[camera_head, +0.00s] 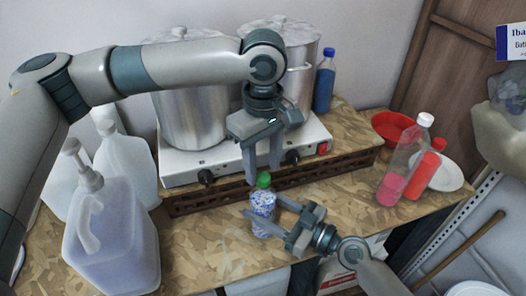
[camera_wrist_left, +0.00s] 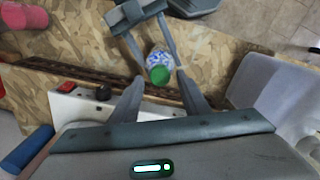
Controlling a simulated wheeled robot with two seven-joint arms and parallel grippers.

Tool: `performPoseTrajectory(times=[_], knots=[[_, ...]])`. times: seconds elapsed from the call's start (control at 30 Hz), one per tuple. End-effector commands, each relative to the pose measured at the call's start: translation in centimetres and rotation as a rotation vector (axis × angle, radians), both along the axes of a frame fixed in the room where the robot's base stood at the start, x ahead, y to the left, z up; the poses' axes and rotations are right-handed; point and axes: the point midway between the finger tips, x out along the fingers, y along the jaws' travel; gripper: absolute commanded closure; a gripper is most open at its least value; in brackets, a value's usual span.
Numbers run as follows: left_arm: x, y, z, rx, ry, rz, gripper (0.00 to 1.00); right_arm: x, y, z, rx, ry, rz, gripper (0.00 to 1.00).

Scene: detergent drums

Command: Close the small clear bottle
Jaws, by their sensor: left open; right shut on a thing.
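The small clear bottle (camera_head: 263,211) with blue-and-white contents or pattern stands upright near the middle of the wooden table. A green cap (camera_head: 264,180) sits on its top; I cannot tell how tight it is. My right gripper (camera_head: 262,207) is shut on the bottle's body from the lower right. My left gripper (camera_head: 263,167) is open, pointing down just above the cap. In the left wrist view the green cap (camera_wrist_left: 160,75) shows between the left fingertips, apart from both, and the bottle body (camera_wrist_left: 158,57) lies between the right gripper's fingers (camera_wrist_left: 150,45).
A white stove (camera_head: 235,160) with large metal pots (camera_head: 190,115) stands behind, on a brown slatted rack. White jugs (camera_head: 112,235) stand at the left. A clear bottle with pink liquid (camera_head: 390,190), a red bottle (camera_head: 424,175) and a red bowl (camera_head: 392,126) are at the right.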

Motion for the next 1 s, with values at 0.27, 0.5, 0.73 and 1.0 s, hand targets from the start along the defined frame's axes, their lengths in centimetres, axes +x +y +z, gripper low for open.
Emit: performPoseTrajectory(times=[0.27, 0.5, 0.73, 1.0], knots=[[0.0, 0.0, -2.0, 0.0, 0.0, 0.0, 0.58, 0.0, 0.0, 0.0, -0.001, 0.001, 0.0, 1.0], [0.0, 0.0, -2.1, 0.001, -0.001, 0.0, 0.58, 0.0, 0.0, 0.0, -0.001, 0.001, 0.0, 1.0], [0.0, 0.0, -2.1, 0.001, -0.001, 0.0, 1.0, 0.0, 0.0, 0.0, -0.001, 0.001, 0.0, 1.0], [0.0, 0.0, -2.1, 0.001, -0.001, -0.017, 1.0, 0.0, 0.0, 0.0, -0.001, 0.001, 0.0, 1.0]])
